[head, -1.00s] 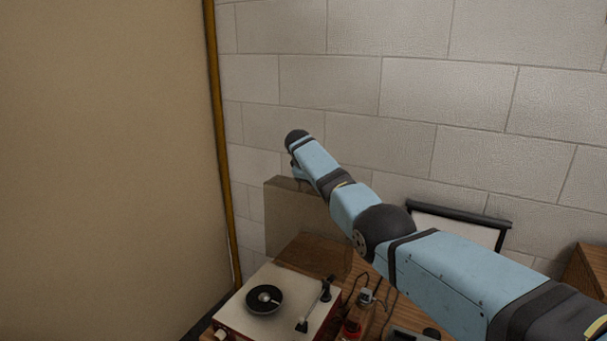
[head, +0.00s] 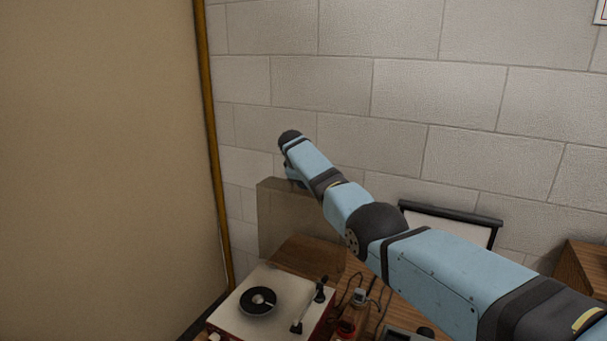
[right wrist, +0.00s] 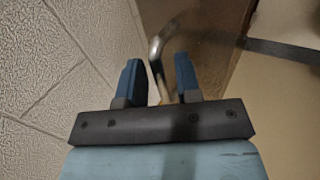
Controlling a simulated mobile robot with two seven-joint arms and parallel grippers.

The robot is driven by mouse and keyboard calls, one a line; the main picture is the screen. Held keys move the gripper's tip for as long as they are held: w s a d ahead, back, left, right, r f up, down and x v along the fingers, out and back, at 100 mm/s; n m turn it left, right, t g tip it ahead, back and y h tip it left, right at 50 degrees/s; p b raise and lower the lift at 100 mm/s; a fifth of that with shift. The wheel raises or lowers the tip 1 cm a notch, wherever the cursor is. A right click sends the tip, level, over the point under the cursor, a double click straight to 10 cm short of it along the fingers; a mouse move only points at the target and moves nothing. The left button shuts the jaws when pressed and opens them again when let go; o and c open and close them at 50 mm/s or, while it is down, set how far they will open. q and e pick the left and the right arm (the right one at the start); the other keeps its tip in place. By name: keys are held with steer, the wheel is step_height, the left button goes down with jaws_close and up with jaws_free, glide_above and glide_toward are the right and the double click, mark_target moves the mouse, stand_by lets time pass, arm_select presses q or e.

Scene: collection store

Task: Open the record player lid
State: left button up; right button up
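The record player (head: 284,285) stands on the wooden table at the bottom of the head view, with a black disc (head: 258,301) on its pale top. Its see-through brownish lid (head: 283,215) stands raised, about upright, at the back of the player. My right arm reaches across from the right to the lid's top edge. My right gripper's fingers are hidden in the head view. In the right wrist view my right gripper (right wrist: 158,82) has its two blue fingers apart, with a curved metal piece and the see-through lid (right wrist: 205,50) just beyond and between them. My left gripper is not in view.
A block wall (head: 400,95) rises close behind the lid and my right arm. A tan panel (head: 100,160) with a yellow edge post stands at the left. A framed white board (head: 450,228), cables and small items are behind and right of the player.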

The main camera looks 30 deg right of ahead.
steer(key=shift+s+a+r, duration=0.15)
steer(key=shift+a+r, duration=0.1)
steer(key=shift+r, duration=0.05)
steer(key=b+v, duration=0.2)
steer(key=v, duration=1.1)
steer(key=shift+b, duration=0.35)
steer(key=shift+f, duration=0.15)
